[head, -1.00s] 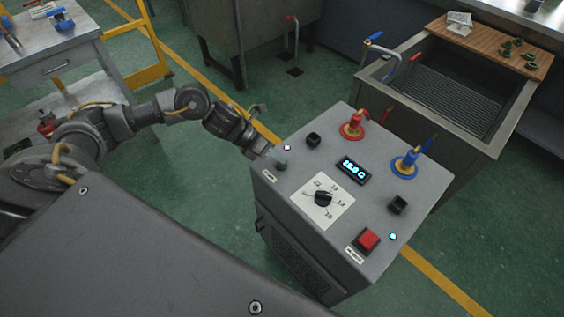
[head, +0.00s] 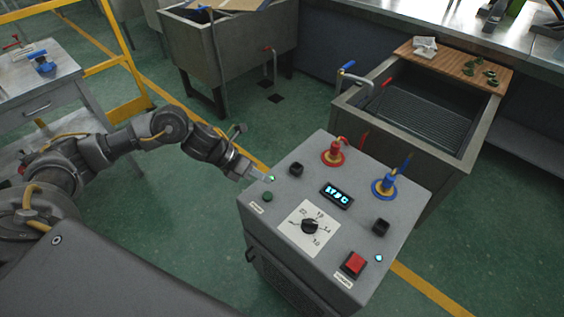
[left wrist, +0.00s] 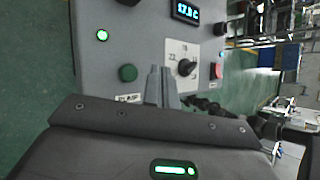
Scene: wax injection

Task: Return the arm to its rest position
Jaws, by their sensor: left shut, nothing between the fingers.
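My left arm reaches in from the left in the head view. Its gripper (head: 258,176) is shut and empty, at the left edge of the grey control box (head: 262,222). It is close to a lit green lamp (head: 271,179) and behind the green button (head: 267,197), which is uncovered. In the left wrist view, the closed fingers (left wrist: 161,84) point toward the box top, with the green button (left wrist: 128,73) to their left and the green lamp (left wrist: 102,35) further up. I cannot tell the gap between fingertips and panel. My right gripper is not in view.
The box top carries a dial (head: 310,226), a display (head: 337,195), a red button (head: 354,264), and red (head: 333,154) and blue (head: 385,184) fittings. A sink (head: 357,100) stands behind right, a table (head: 38,80) at far left.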

